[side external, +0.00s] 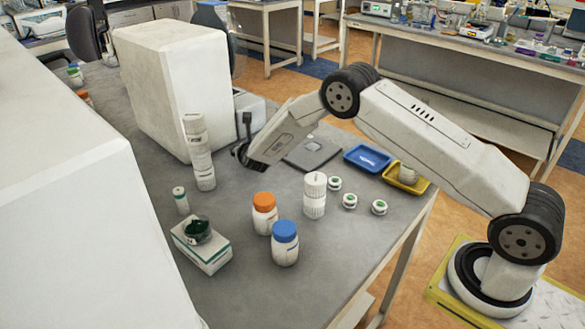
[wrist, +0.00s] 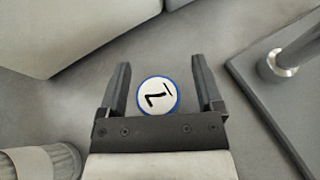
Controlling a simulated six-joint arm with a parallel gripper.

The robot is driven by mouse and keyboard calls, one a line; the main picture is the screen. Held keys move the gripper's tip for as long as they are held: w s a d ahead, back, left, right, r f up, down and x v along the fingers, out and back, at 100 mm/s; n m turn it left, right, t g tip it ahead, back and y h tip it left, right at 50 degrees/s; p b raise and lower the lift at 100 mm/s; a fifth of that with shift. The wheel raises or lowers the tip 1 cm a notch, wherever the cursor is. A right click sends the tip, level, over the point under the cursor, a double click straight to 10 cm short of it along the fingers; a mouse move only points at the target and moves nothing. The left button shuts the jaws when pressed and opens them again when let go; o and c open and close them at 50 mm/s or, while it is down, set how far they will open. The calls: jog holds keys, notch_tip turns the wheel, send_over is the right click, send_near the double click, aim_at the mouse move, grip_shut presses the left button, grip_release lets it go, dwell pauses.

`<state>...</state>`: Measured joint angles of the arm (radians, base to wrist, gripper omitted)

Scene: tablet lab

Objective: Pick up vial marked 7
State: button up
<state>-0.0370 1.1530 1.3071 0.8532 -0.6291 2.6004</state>
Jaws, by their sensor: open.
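The vial marked 7 (wrist: 158,96) is seen from above in the wrist view, as a round white top with a dark 7 and a blue rim. It stands between the two fingers of my gripper (wrist: 160,70), with a gap on each side. My gripper is open and holds nothing. In the side view my gripper (side external: 242,153) is low over the grey bench, just right of the tall white stacked containers. I cannot make out the vial there; the gripper seems to hide it.
Tall white stacked containers (side external: 199,152) stand left of my gripper; their ribbed side shows in the wrist view (wrist: 40,165). A grey plate (wrist: 262,85) with a metal rod lies right. A large white machine (side external: 180,80) stands behind. Orange-capped (side external: 264,214) and blue-capped (side external: 285,243) bottles stand in front.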

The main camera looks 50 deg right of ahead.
dwell(0.4)
grip_shut()
jog(key=shift+r, duration=0.15)
notch_tip(320, 180, up, 10)
dwell(0.8)
dwell(0.5)
